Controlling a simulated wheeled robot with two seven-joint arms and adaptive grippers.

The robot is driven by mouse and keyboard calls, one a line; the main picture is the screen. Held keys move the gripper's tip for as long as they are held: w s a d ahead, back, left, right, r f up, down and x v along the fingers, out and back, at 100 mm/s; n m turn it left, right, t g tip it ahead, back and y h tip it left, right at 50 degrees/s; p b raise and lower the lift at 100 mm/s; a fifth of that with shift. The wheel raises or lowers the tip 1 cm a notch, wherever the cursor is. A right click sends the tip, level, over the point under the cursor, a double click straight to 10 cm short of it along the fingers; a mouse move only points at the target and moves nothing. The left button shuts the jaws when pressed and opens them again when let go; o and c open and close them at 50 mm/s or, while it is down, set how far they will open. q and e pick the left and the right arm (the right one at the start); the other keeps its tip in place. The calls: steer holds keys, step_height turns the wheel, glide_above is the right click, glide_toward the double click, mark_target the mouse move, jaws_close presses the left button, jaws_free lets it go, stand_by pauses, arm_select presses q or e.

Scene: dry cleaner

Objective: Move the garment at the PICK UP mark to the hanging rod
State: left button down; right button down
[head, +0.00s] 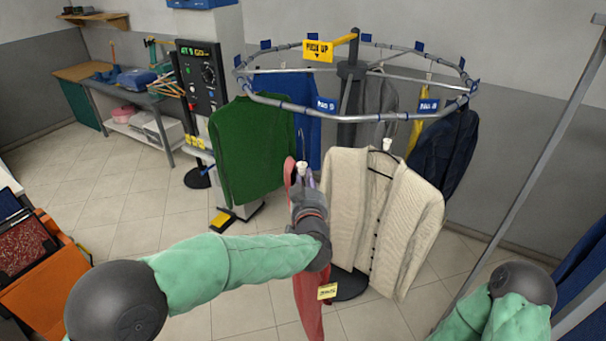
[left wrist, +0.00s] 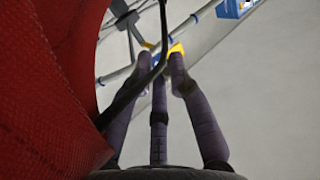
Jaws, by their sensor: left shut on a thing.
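My left gripper (head: 304,178) is in front of the carousel, between the green sweater and the cream cardigan, largely hidden behind its own wrist. It is shut on the hanger of a red garment (head: 311,306), which hangs below and behind my wrist with a yellow tag (head: 327,291). In the left wrist view the red garment (left wrist: 40,110) fills the left side, and the dark hanger (left wrist: 127,94) runs up between the fingers (left wrist: 150,60). The yellow PICK UP mark (head: 318,51) is on the carousel rail, above and beyond my gripper. My right gripper is out of view.
The carousel rail (head: 290,108) carries a green sweater (head: 250,150), a cream cardigan (head: 350,200), a dark navy jacket (head: 445,150) and others. A grey metal bar (head: 545,165) slants along the right, near dark blue cloth (head: 590,265). An orange-sided bin (head: 45,285) stands left.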

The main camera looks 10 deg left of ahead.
arm_select(q)
steer(key=d+p+v, duration=0.1)
steer(key=v, duration=0.5)
steer(key=d+v, duration=0.1)
steer(key=v, duration=0.5)
steer(key=d+p+v, duration=0.1)
steer(key=v, duration=0.6)
steer(key=shift+w+d+p, duration=0.25)
steer(key=shift+w+p, duration=0.1)
steer(key=shift+w, duration=0.2)
stand_by(0.4)
